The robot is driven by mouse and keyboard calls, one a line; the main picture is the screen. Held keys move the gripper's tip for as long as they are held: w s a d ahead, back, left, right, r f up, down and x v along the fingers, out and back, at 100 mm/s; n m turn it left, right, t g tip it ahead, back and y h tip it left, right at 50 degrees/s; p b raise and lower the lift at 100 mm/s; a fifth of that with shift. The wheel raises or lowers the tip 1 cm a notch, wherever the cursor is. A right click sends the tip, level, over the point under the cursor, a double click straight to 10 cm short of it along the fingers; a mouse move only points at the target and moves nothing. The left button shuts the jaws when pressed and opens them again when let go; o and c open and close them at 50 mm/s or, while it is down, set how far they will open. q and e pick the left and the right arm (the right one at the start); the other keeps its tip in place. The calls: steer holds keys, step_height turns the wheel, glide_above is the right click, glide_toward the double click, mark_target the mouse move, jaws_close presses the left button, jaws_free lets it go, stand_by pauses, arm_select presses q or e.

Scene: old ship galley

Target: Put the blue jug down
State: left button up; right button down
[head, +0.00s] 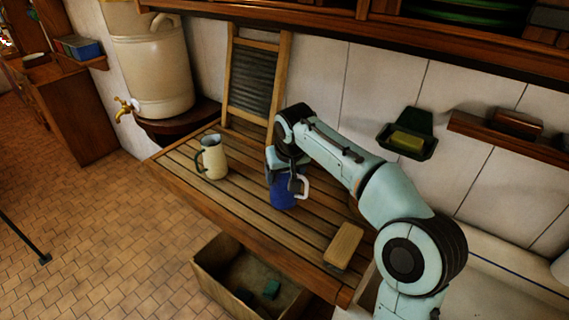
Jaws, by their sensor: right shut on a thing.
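The blue jug (283,196) is upright at the middle of the slatted wooden board (232,203), with its pale handle on the right side. My right gripper (291,181) is shut on the jug from above and covers its upper part. The jug's base is at or just above the slats; I cannot tell whether it touches them. My left gripper is not in view.
A cream jug (213,161) stands on the board to the left. A wooden block (343,245) lies near the right front edge. A washboard (253,80) leans at the wall. An open box (225,273) is below the front edge. Slats around the blue jug are clear.

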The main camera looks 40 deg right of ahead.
mark_target(285, 185)
step_height(285, 185, down, 4)
steer(key=shift+f+b, duration=0.1)
steer(key=shift+b, duration=0.3)
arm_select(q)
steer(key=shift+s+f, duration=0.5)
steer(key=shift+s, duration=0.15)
arm_select(e)
steer(key=shift+w, duration=0.1)
jaws_free()
steer(key=shift+f, duration=0.15)
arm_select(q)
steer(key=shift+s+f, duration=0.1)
